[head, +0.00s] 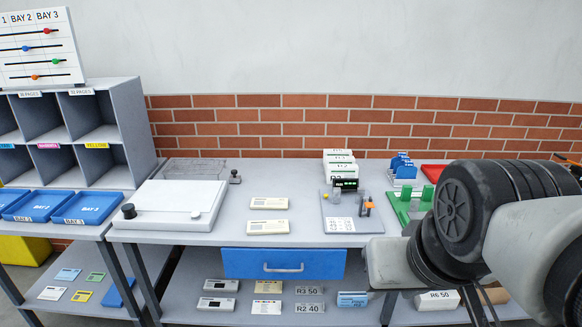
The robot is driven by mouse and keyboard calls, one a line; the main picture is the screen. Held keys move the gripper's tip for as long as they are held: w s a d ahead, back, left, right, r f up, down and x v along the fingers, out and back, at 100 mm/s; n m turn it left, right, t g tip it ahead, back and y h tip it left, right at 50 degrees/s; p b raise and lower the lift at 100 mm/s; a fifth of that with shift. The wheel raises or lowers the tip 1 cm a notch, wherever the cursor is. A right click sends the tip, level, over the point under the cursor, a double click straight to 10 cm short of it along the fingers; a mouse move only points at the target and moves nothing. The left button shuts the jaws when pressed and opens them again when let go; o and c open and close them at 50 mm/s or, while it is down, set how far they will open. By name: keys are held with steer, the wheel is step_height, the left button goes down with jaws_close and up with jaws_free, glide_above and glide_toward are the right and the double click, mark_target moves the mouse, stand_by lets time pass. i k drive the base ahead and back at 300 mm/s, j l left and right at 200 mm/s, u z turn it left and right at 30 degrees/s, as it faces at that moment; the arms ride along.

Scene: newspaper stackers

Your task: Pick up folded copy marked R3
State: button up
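No item can be read for certain as a folded copy marked R3. A label plate reading "R3 50" (309,290) lies on the lower shelf, above a plate reading "R2 40" (309,308). Two pale folded copies lie on the table top, one farther back (269,203) and one nearer (268,228); their print is too small to read. A white stack (339,165) at the back has a front marking partly hidden by a small black display. My arm fills the right side; my gripper's fingers do not show.
A blue drawer (284,264) hangs under the table (245,238). A white flat device (172,205) stands left, a grey board (347,225) with small parts right. Blue trays (88,207) and a pigeonhole rack (130,120) are at left. My arm covers the table's right end.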

mark_target(280, 227)
steer(key=i+j, duration=1.2)
steer(key=i, duration=0.2)
